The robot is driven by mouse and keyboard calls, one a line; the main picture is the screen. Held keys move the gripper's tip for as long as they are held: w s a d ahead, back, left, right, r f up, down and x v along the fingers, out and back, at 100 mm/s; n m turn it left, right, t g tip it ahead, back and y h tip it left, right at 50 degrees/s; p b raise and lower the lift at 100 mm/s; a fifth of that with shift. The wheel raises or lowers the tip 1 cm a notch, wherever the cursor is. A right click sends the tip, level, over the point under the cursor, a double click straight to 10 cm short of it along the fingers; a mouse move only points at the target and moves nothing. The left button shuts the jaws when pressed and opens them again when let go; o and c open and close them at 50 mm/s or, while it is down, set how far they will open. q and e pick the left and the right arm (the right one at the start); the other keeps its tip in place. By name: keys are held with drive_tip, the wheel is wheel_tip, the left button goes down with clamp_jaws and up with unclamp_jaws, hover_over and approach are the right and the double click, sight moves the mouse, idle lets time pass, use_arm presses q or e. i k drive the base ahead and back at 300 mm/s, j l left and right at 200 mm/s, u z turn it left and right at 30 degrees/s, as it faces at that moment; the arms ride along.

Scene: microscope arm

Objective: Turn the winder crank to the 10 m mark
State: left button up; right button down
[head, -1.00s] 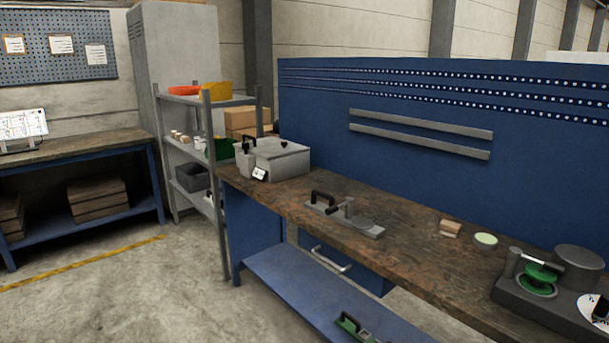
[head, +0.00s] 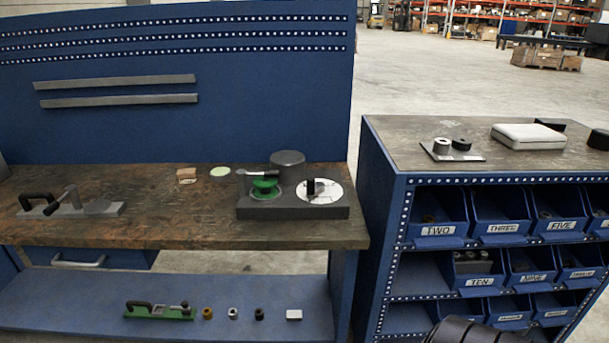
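The winder (head: 292,210) stands on the right end of the wooden bench, a dark grey base with a grey drum behind. At its left, a crank arm (head: 262,173) lies roughly level above a green hub (head: 264,189). A white round dial (head: 334,190) with a dark marking or pointer sits at its right. The dial's marks are too small to read. Neither of my grippers shows. A dark ribbed part at the bottom right edge seems to be mine.
A grey fixture with a black handle (head: 70,206) stands left on the bench (head: 150,235). A pale green disc (head: 220,171) and small blocks (head: 187,175) lie behind. A green tool (head: 158,310) and small parts lie on the lower shelf.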

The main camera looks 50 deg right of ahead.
sight(312, 188)
drive_tip(key=z, duration=1.5)
